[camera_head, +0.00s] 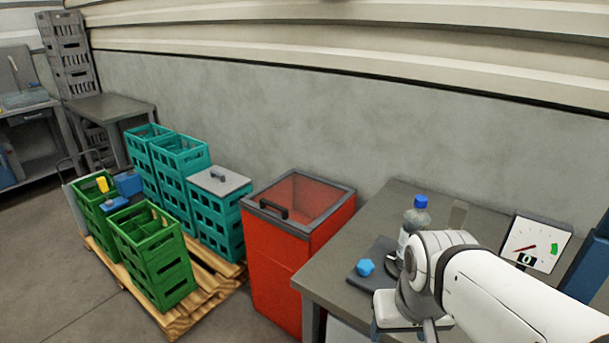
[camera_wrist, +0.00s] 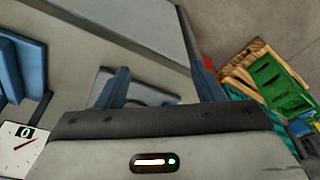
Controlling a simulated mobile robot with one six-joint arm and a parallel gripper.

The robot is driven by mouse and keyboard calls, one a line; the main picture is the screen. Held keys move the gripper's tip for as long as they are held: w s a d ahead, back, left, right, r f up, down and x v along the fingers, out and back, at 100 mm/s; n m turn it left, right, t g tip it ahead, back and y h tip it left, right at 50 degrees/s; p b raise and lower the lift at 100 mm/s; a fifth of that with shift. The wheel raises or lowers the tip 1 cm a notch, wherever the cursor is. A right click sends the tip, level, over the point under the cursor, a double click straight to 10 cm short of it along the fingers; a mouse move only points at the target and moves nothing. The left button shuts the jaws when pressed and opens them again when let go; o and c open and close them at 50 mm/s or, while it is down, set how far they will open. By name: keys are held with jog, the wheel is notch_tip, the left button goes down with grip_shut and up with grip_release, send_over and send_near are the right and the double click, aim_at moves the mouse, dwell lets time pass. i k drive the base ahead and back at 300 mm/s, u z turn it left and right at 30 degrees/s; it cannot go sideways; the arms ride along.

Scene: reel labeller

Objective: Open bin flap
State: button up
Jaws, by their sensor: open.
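The red bin (camera_head: 275,262) stands left of the grey table. Its flap (camera_head: 305,196) has a see-through reddish panel in a grey frame and lies flat, closed on the bin. A dark handle (camera_head: 273,208) sits on the frame's left part. A sliver of the bin (camera_wrist: 208,63) shows at the right finger in the wrist view. My gripper (camera_wrist: 158,62) is open and empty, its two blue-grey fingers apart over the table. In the head view my white arm is at the lower right, away from the flap, and the fingers are mostly hidden.
The grey table (camera_head: 330,266) holds a blue-capped bottle (camera_head: 413,222), a blue piece (camera_head: 365,267) and a dial gauge (camera_head: 533,243). Left of the bin, teal crates (camera_head: 215,225) and green crates (camera_head: 153,255) stand on a wooden pallet (camera_head: 180,318). Space above the flap is clear.

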aim_at(261, 207)
jog(key=u, duration=0.45)
jog(key=k, duration=1.35)
jog(key=u, duration=0.85)
jog(key=i, duration=1.15)
jog(key=u, duration=0.25)
jog(key=i, duration=1.6)
jog(key=z, duration=0.8)
jog(key=i, duration=1.2)
jog(key=z, duration=1.2)
jog(key=i, duration=0.45)
jog(key=z, duration=0.1)
jog(key=k, duration=0.8)
jog(key=z, duration=0.2)
